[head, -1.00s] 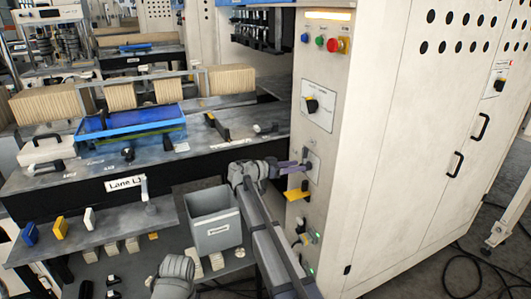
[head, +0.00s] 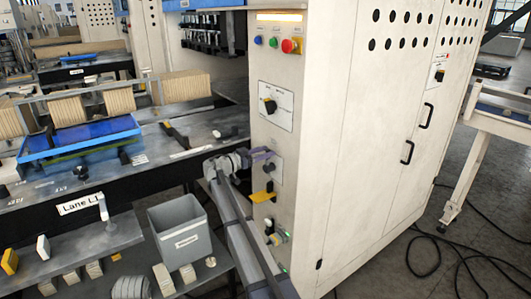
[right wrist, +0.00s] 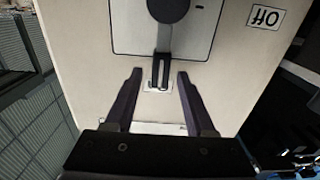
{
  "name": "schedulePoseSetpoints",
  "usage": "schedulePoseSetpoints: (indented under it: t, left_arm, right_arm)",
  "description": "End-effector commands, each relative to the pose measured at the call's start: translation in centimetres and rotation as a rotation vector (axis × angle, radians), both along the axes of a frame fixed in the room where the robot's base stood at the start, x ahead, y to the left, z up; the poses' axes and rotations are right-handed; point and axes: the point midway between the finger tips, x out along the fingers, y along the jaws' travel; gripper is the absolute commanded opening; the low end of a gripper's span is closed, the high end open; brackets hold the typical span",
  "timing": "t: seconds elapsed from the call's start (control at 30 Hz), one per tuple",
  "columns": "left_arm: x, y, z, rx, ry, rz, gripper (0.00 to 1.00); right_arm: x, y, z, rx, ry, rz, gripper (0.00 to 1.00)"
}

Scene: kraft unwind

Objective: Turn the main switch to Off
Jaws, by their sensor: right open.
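The main switch (right wrist: 166,10) shows in the right wrist view as a dark round knob on a grey plate, with a handle pointing down in the picture. A label reading "Off" (right wrist: 265,17) appears upside down to its upper right. In the head view the switch plate (head: 277,171) is on the cream cabinet's front, partly behind my gripper. My right gripper (right wrist: 159,75) is open, and the handle's end shows between its fingertips with a gap on each side. It is at the panel in the head view (head: 263,154). My left gripper is not in view.
Above on the cabinet is another rotary knob (head: 269,105), with a red button (head: 288,45) higher up. A yellow bracket (head: 262,197) juts out below the switch. A grey bin (head: 180,232) stands left of my right arm. Cables lie on the floor at right.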

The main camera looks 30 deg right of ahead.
Motion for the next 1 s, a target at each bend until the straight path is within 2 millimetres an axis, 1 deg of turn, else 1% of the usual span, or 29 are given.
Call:
schedulePoseSetpoints:
  t: [0.1, 0.37, 0.87, 1.0]
  left_arm:
    - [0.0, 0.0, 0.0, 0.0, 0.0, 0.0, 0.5]
    - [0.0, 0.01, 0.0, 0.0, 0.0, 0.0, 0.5]
    - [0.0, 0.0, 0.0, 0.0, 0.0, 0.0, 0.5]
    - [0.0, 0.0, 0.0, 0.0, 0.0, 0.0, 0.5]
  right_arm:
    - [0.07, -0.51, -0.01, 0.0, 0.0, 0.001, 0.55]
    - [0.07, -0.59, -0.01, 0.0, 0.0, 0.001, 0.55]
    - [0.05, -0.57, -0.01, 0.0, 0.0, 0.001, 0.0]
    - [0.05, -0.57, -0.01, 0.0, 0.0, 0.001, 0.0]
